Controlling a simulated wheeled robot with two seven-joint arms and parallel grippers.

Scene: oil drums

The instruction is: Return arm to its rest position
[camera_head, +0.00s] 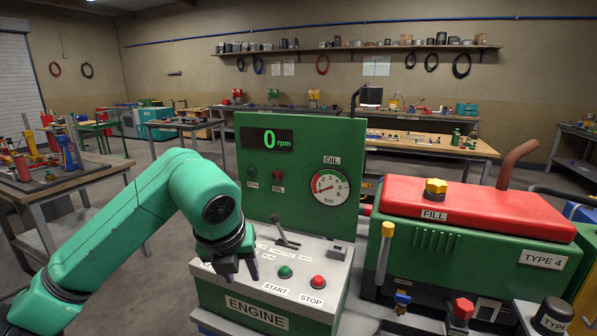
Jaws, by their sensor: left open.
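My left arm comes in from the left as a green, bent arm. My left gripper (236,266) points down over the left part of the grey engine control panel (318,250) and is empty. Its dark fingers are small in the picture and cover part of the panel's labels. The green START button (285,272) and red STOP button (318,282) lie just right of it. A lever (285,233) stands behind them. My right gripper does not show.
A green upright board (300,190) carries a display reading 0 rpm and an oil gauge (330,186). A red-topped green engine (470,207) marked TYPE 4 stands at right, with a yellow-handled dipstick (386,245). A workbench (70,180) is at left. Open floor lies behind my arm.

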